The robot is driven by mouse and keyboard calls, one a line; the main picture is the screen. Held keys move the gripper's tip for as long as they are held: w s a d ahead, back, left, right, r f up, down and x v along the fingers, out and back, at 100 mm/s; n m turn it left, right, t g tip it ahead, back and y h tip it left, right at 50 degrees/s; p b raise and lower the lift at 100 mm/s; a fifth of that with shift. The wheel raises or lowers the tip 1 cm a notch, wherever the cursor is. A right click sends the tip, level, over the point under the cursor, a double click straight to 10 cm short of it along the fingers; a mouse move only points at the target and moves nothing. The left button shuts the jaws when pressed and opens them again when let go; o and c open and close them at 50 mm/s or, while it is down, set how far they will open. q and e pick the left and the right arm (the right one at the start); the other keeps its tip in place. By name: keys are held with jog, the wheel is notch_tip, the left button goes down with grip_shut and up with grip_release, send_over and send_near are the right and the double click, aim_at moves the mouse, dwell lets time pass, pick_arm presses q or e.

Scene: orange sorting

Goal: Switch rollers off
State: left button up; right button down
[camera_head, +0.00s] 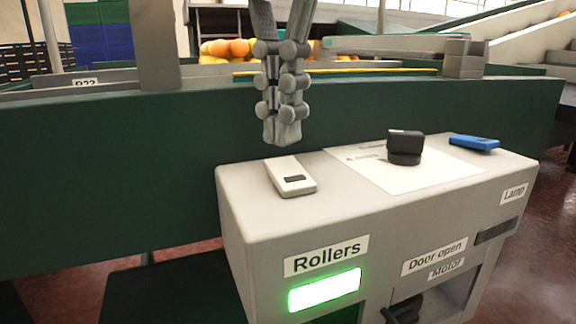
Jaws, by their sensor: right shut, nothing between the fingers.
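The control box (262,205) is light grey and stands in front of the green machine side. Its front carries a "Rollers" label (326,256) with a lit green indicator (324,290) below it. A white device with a dark rectangle (290,176) lies on the box top at the left; I cannot tell whether it is a switch. A black knob (405,146) stands on a white plate on top. My right gripper (282,138) points down, shut and empty, above and behind the white device, apart from it. My left gripper is not in view.
A blue device (474,143) lies at the box top's right. "Lamp" (513,194) and "Door open" (434,257) labels are on the front, with a dark part (405,310) below. The green machine wall (100,180) stands behind, with oranges (228,48) beyond it.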

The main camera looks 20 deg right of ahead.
aim_at(282, 162)
jog(key=shift+f+b, duration=1)
jog(key=shift+f, duration=0.15)
dwell(0.6)
jog(key=shift+r, duration=0.2)
jog(key=shift+r+p, duration=2.7)
jog(key=shift+r, duration=0.7)
